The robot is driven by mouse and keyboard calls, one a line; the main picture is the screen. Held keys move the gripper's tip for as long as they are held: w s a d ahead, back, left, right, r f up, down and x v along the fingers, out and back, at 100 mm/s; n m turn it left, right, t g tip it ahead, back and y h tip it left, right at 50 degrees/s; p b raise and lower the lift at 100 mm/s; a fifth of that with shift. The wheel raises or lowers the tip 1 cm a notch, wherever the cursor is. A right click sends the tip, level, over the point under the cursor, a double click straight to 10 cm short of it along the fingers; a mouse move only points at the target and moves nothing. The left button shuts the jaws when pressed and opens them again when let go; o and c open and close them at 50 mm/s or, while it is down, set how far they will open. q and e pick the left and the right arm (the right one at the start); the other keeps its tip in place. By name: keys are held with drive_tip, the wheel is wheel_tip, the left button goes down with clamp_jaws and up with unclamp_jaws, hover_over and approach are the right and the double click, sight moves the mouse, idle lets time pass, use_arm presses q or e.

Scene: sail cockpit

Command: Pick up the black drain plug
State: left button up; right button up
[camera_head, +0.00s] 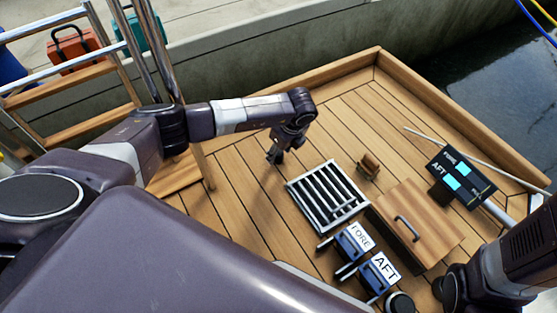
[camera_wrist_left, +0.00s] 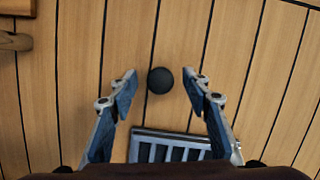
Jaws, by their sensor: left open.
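The black drain plug (camera_wrist_left: 160,80) is a small round dark disc on the teak deck in the left wrist view. It lies between the two spread fingers of my left gripper (camera_wrist_left: 159,88), with a gap on each side, so they are not touching it. In the head view my left gripper (camera_head: 275,157) points down over the deck, left of the grate, and the plug cannot be made out there. My left gripper is open and empty. My right arm comes in at the lower right of the head view, but its fingers are not visible.
A metal grate (camera_head: 327,193) lies close to the plug; its edge shows in the left wrist view (camera_wrist_left: 172,132). A wooden coaming (camera_head: 450,115) bounds the deck.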

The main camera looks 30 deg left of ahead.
use_arm(q)
drive_tip(key=c, duration=1.1)
drive_tip(key=shift+r, duration=0.2)
drive_tip(key=shift+c, duration=0.2)
